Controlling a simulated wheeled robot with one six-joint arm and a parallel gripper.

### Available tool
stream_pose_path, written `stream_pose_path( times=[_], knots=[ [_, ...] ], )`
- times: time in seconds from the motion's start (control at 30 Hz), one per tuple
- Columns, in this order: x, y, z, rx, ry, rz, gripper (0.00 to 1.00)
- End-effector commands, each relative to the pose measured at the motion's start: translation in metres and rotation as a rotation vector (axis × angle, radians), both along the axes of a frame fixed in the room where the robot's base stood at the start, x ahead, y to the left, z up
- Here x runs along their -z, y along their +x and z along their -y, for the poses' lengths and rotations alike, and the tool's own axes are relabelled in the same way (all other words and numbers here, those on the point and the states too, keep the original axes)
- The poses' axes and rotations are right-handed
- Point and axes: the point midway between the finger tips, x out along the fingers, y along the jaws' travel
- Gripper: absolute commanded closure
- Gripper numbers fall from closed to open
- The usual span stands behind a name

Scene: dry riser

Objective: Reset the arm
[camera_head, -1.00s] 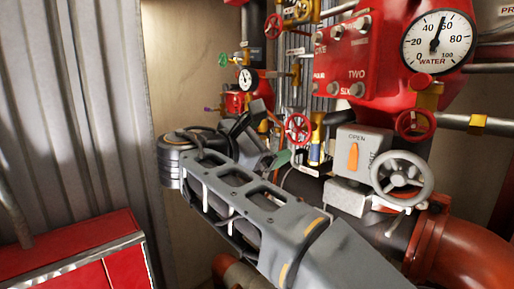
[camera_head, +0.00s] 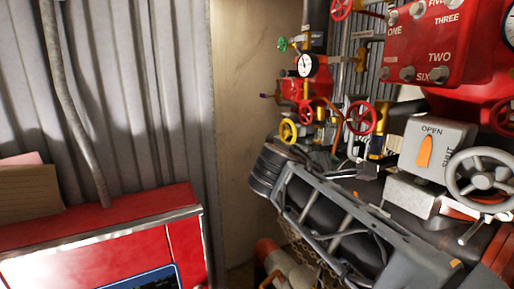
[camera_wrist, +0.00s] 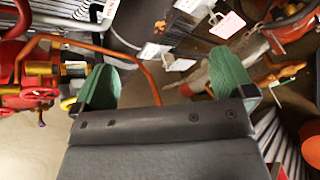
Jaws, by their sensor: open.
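My arm (camera_head: 350,225) reaches from the lower right of the head view up to its dark round joint, in front of the pipes and valves. My gripper is not clearly seen in the head view. In the wrist view my gripper (camera_wrist: 165,78) has its two green-padded fingers wide apart, with nothing between them. Hanging tags, an orange rod and pipework show beyond the fingers.
A selector box (camera_head: 432,142) marked OPEN and SHUT and a grey handwheel (camera_head: 482,178) are close right of my arm. Red panel (camera_head: 440,45), small valves and a gauge (camera_head: 307,66) stand behind. A red cabinet (camera_head: 100,240) is lower left.

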Motion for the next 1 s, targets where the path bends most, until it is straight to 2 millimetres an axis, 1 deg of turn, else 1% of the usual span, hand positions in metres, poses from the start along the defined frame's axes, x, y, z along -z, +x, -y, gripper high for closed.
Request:
stream_pose_path(
  times=[0.03, 0.07, 0.1, 0.17, 0.2, 0.3, 0.4, 0.5, 0.63, 0.77, 1.0],
  knots=[
    [0.032, -0.012, 0.010, 0.035, 0.141, 0.017, 0.00],
    [0.051, -0.018, 0.013, 0.061, 0.235, 0.036, 0.00],
    [0.075, -0.028, 0.014, 0.105, 0.362, 0.061, 0.00],
    [0.109, -0.042, 0.013, 0.185, 0.548, 0.105, 0.00],
    [0.130, -0.052, 0.011, 0.248, 0.666, 0.137, 0.00],
    [0.171, -0.073, 0.003, 0.417, 0.929, 0.225, 0.00],
    [0.199, -0.088, -0.007, 0.582, 1.135, 0.309, 0.00],
    [0.218, -0.098, -0.014, 0.715, 1.280, 0.377, 0.00],
    [0.230, -0.104, -0.021, 0.823, 1.385, 0.432, 0.00],
    [0.233, -0.106, -0.023, 0.860, 1.420, 0.451, 0.00],
    [0.233, -0.105, -0.023, 0.860, 1.420, 0.449, 0.00]
  ],
)
